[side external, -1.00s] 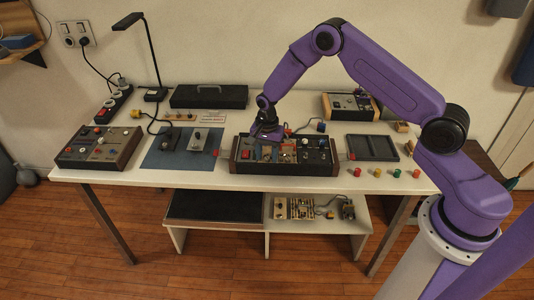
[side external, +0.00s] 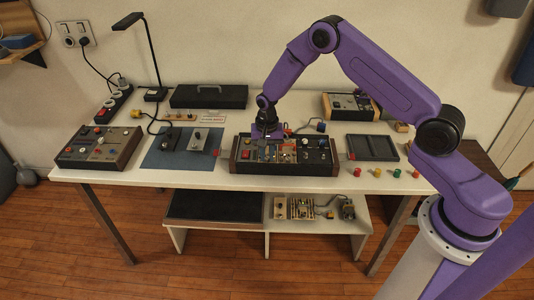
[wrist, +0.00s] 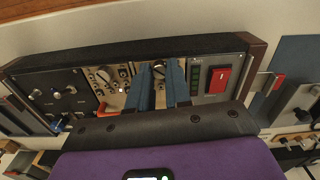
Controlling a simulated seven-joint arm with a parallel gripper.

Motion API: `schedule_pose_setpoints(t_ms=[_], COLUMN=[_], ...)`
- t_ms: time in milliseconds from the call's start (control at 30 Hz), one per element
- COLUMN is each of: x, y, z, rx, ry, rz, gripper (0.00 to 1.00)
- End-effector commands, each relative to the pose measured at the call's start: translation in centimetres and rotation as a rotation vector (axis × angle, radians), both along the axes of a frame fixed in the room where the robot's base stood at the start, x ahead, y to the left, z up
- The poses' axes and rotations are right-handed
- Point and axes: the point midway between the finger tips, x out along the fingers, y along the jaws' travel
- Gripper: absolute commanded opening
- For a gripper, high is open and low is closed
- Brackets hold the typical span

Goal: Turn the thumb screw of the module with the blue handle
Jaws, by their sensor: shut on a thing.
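The long dark case (side external: 284,168) with wooden ends stands at the middle of the table and holds a row of modules. My gripper (wrist: 159,72) is over the left part of the case in the side view. In the wrist view its two blue fingers reach down to a pale module panel. They are closed around a small round metal thumb screw (wrist: 158,68) near the panel's top. A blue handle on this module cannot be told apart from the fingers. The fingers hide much of the panel.
A red switch (wrist: 214,80) is just right of the fingers in the wrist view; a knob panel (wrist: 104,78) is left. In the side view, a blue mat (side external: 165,158) lies left of the case and a dark tray (side external: 372,148) right.

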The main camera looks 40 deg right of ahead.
Motion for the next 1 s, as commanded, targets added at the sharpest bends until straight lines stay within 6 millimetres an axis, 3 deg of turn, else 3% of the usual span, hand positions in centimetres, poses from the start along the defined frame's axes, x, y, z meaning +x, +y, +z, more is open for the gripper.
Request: schedule_pose_setpoints(t_ms=[1000], x=[0.03], y=[0.02], z=[0.03], rx=[0.000], ry=[-0.001], rz=[0.966], gripper=[0.00])
